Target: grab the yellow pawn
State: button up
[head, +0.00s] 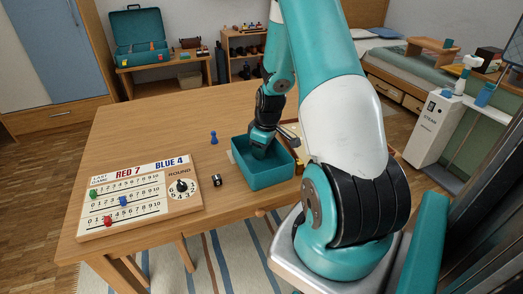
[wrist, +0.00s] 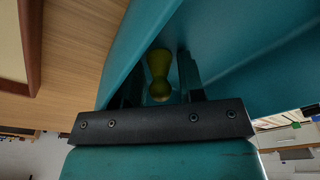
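The yellow pawn (wrist: 159,72) shows in the wrist view, between the two dark fingers of my gripper (wrist: 160,75), with a narrow gap visible on each side. My gripper is open around it. The pawn is inside the teal box (wrist: 235,60), whose walls surround the fingers. In the head view, my gripper (head: 262,152) reaches down into the teal box (head: 266,178) on the wooden table. The pawn is hidden there by the gripper and box.
A blue pawn (head: 213,137) stands behind and left of the box. A black-and-white die (head: 217,181) lies left of the box. A score board (head: 140,197) with coloured markers and a round dial lies at the table's front left. The table's back left is clear.

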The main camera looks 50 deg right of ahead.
jog(key=c, duration=0.7)
jog(key=shift+o, duration=0.2)
